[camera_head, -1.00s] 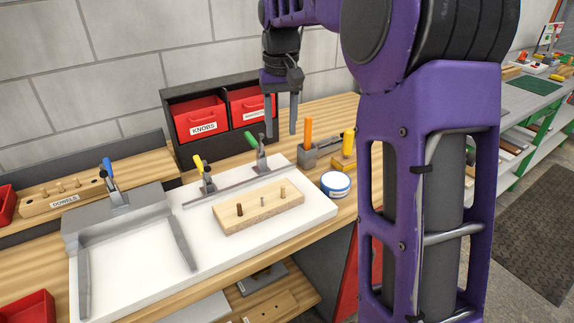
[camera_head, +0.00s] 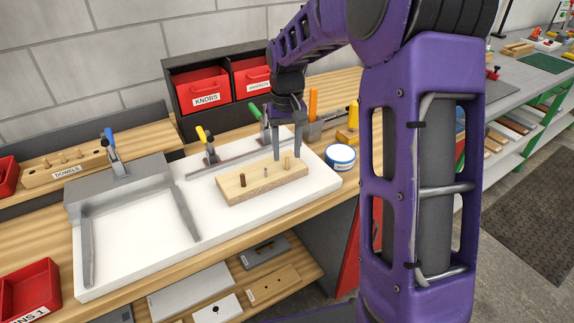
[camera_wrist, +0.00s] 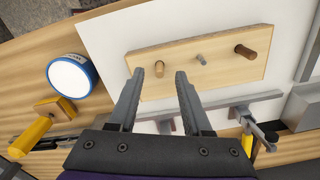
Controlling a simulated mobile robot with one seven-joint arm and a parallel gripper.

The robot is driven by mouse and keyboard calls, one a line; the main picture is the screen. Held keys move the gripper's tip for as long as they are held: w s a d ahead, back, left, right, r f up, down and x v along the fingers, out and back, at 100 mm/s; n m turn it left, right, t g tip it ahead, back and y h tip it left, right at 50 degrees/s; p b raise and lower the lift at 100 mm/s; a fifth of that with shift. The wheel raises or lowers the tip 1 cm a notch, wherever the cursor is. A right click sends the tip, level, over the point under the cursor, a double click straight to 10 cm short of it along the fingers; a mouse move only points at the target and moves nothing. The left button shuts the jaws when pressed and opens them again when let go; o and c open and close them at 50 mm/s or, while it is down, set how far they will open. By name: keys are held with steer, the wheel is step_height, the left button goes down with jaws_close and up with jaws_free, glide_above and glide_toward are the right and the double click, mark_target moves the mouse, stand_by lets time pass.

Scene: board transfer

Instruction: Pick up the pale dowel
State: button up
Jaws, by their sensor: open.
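The pale dowel (camera_head: 287,163) stands upright near the right end of a light wooden board (camera_head: 262,187). A thin grey dowel (camera_head: 266,172) and a dark brown dowel (camera_head: 242,181) stand to its left. My gripper (camera_head: 284,158) is open and points down over the board's right end, its fingers close to the pale dowel. In the wrist view, the pale dowel (camera_wrist: 159,67) shows between and just beyond the open fingertips (camera_wrist: 160,74). The grey dowel (camera_wrist: 201,60) and brown dowel (camera_wrist: 246,52) lie outside them, to the right. Nothing is held.
The board lies on a white panel (camera_head: 215,225). Toggle clamps (camera_head: 207,147) and a grey rail stand behind it. A blue-and-white tin (camera_head: 340,155) is to the right. Red bins (camera_head: 203,90) stand at the back, a dowel rack (camera_head: 65,168) at the left.

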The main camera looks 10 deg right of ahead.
mark_target(287, 159)
steer(key=shift+f, duration=1.6)
jaws_close()
